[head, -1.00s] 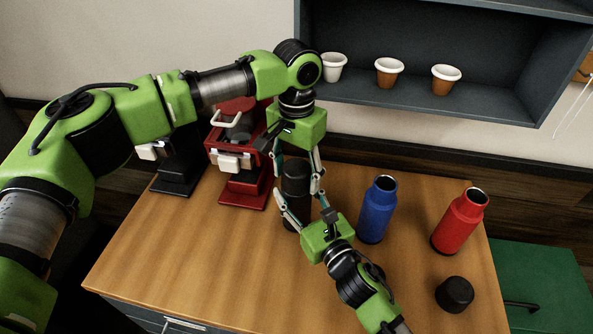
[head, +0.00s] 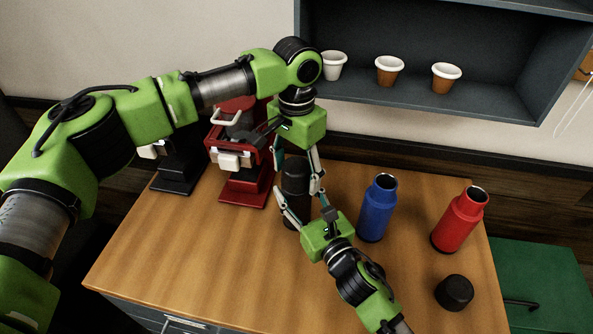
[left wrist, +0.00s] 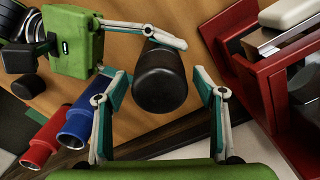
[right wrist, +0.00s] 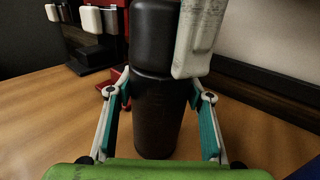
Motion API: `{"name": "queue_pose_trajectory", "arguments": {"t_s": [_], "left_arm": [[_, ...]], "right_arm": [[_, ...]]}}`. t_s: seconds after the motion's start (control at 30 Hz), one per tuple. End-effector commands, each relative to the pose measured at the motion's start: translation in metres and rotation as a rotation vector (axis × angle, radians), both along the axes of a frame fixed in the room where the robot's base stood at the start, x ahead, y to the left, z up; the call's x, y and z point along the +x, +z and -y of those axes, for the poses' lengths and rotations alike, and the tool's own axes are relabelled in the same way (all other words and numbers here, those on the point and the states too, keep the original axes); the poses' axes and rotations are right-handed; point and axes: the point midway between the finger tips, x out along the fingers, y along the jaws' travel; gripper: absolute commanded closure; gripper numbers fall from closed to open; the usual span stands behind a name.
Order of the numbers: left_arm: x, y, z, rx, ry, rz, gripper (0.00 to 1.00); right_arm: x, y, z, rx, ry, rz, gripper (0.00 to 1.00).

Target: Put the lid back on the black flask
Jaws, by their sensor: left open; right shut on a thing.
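The black flask (head: 297,213) stands upright on the wooden table. Its rounded black lid (head: 296,170) sits on top, in line with the body, and both show in the right wrist view as lid (right wrist: 154,38) and body (right wrist: 156,118). My right gripper (head: 303,200) is shut around the flask's body from the front. My left gripper (head: 298,176) comes down from above and is open, with its fingers on either side of the lid; the left wrist view looks down on the lid (left wrist: 160,80). How firmly the lid is seated I cannot tell.
An open blue flask (head: 378,208) and an open red flask (head: 460,219) stand to the right. A loose black lid (head: 454,292) lies at the front right. A red brewer (head: 243,187) stands close on the left. Front left table is clear.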

Motion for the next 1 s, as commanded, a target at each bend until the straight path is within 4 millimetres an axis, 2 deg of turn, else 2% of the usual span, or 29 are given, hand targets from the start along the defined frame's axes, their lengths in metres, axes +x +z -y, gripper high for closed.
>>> {"name": "queue_pose_trajectory", "arguments": {"t_s": [0.3, 0.63, 0.7, 1.0], "left_arm": [[0.001, 0.038, 0.001, -0.003, 0.000, 0.002, 0.37], [0.000, 0.044, 0.000, -0.001, 0.000, 0.001, 0.37], [0.000, 0.045, 0.001, -0.001, 0.004, 0.001, 0.39], [0.000, 0.079, 0.001, -0.002, 0.142, 0.001, 0.39]], "right_arm": [[0.000, -0.001, 0.000, 0.000, 0.000, -0.001, 1.00], [0.000, -0.001, 0.000, 0.000, 0.000, -0.001, 1.00], [0.000, 0.000, 0.000, 0.000, 0.000, -0.001, 1.00], [0.000, -0.001, 0.000, 0.000, 0.000, -0.001, 1.00]]}}
